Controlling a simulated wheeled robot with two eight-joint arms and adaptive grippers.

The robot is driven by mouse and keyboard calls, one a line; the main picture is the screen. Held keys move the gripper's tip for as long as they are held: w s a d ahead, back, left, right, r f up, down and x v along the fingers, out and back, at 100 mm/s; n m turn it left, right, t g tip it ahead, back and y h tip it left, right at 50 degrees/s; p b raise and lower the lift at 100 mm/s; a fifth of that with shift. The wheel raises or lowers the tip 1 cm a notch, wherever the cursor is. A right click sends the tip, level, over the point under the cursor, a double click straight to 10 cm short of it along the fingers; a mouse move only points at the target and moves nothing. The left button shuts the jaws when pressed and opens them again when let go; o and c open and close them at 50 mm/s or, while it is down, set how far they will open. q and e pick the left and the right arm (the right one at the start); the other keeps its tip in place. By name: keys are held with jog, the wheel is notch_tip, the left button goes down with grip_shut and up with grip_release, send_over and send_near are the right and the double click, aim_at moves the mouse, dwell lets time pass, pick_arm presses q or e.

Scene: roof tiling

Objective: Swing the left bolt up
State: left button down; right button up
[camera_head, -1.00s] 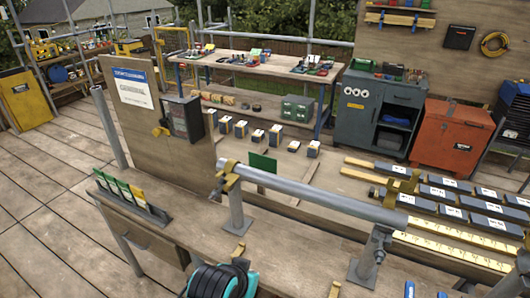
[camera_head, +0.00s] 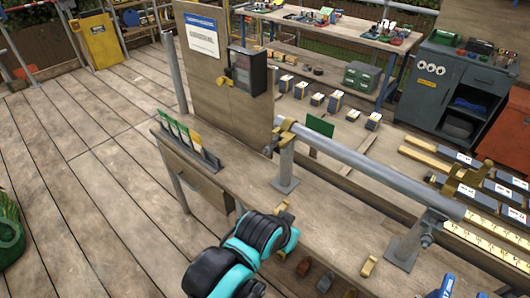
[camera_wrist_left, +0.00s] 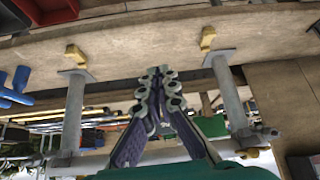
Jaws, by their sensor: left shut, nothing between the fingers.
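A grey pipe (camera_head: 370,166) lies across two grey posts on the bench. A brass fitting with the left bolt (camera_head: 284,132) is at the pipe's left end, above the left post (camera_head: 286,170). A similar brass fitting (camera_head: 467,180) is near the right end, above the right post (camera_head: 412,240). My left arm shows teal and black at the bottom centre in the head view; its fingertips are not clear there. In the left wrist view my left gripper (camera_wrist_left: 158,85) is shut and empty, between the two posts. The brass fitting (camera_wrist_left: 254,153) shows at lower right, apart from the fingers. My right gripper is out of view.
Small yellow blocks (camera_head: 369,266) lie on the bench near the post bases. A rack of green and yellow cards (camera_head: 187,144) stands at the bench's left end. A wooden board with a grey box (camera_head: 247,70) rises behind. The plank floor at left is mostly clear.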

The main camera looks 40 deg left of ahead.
aim_at(271, 148)
pick_arm(q)
jog(key=a+r+n+t+p, duration=0.1)
jog(key=a+r+n+p, duration=0.2)
jog(key=n, duration=0.8)
jog(key=w+a+r+n+t+p, duration=0.1)
jog(key=a+r+n+p, duration=0.2)
jog(key=a+n+p, duration=0.4)
jog(key=w+a+r+n+t+p, duration=0.1)
jog(key=a+r+n+p, duration=0.2)
jog(key=a+n, duration=0.7)
jog(key=n+p, duration=0.2)
jog(key=n, duration=0.2)
jog(key=shift+a+r+n, duration=0.3)
jog(key=shift+r+n, duration=0.05)
jog(key=shift+n, duration=0.05)
jog(key=shift+w, duration=0.15)
jog(key=b+x, duration=0.4)
jog(key=x, duration=0.6)
jog(key=shift+w+d+r+p, duration=0.2)
jog(key=shift+r+p, duration=0.05)
jog(key=shift+r, duration=0.35)
jog(key=shift+w+d+r+p, duration=0.15)
jog(key=shift+w+r+p, duration=0.1)
jog(key=shift+r, duration=0.35)
jog(key=shift+w+d+r+p, duration=0.2)
jog(key=shift+r, duration=0.4)
